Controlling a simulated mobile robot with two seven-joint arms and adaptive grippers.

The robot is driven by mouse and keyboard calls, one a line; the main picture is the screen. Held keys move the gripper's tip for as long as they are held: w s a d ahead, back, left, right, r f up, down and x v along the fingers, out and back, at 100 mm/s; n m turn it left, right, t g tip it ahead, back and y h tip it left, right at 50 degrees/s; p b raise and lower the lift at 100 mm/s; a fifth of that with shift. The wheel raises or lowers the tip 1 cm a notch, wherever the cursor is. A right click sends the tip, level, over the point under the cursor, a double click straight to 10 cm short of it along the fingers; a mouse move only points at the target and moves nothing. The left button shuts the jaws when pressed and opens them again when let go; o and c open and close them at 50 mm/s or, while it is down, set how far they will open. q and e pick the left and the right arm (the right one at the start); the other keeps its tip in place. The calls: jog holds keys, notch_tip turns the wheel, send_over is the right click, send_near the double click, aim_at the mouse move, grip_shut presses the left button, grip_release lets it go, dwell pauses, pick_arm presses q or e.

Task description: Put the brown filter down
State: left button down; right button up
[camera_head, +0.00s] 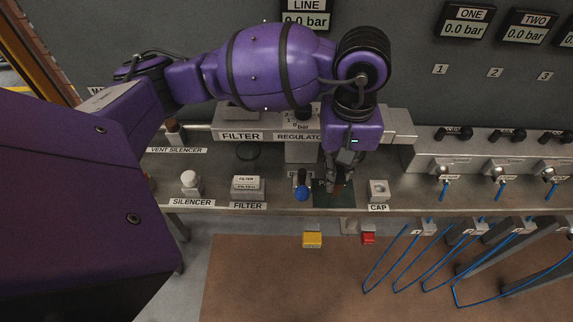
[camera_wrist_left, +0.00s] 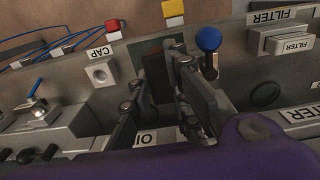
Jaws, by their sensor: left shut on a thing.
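My left gripper (camera_head: 338,183) is over the bench shelf, pointing down at a dark green mat (camera_head: 321,201). It is shut on the brown filter (camera_head: 338,188), a small reddish-brown piece largely hidden by the fingers. In the left wrist view the gripper (camera_wrist_left: 158,82) has a dark brown piece (camera_wrist_left: 160,90) between its fingers, with the mat (camera_wrist_left: 146,48) behind it. The filter is at or just above the mat; I cannot tell whether it touches. My right gripper is not in view.
A blue-knobbed lever (camera_head: 302,193) stands close left of the mat, and the cap block (camera_head: 378,189) to its right. The filter block (camera_head: 246,186) and silencer (camera_head: 190,182) are farther left. Yellow (camera_head: 312,239) and red (camera_head: 368,238) buttons are on the shelf's front.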

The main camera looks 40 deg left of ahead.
aim_at(338, 177)
pick_arm(q)
jog(key=shift+w+f, duration=0.4)
jog(key=shift+f, duration=0.05)
jog(key=shift+w+a+f, duration=0.1)
jog(key=shift+w+f, duration=0.1)
jog(key=shift+f, duration=0.75)
jog(key=shift+w+f, duration=0.15)
jog(key=shift+f, duration=0.75)
jog(key=shift+f, duration=0.25)
jog(key=c, duration=1.7)
grip_release()
jog(key=shift+r, duration=0.1)
jog(key=shift+o, duration=0.2)
notch_tip(338, 177, up, 12)
jog(key=shift+r, duration=0.15)
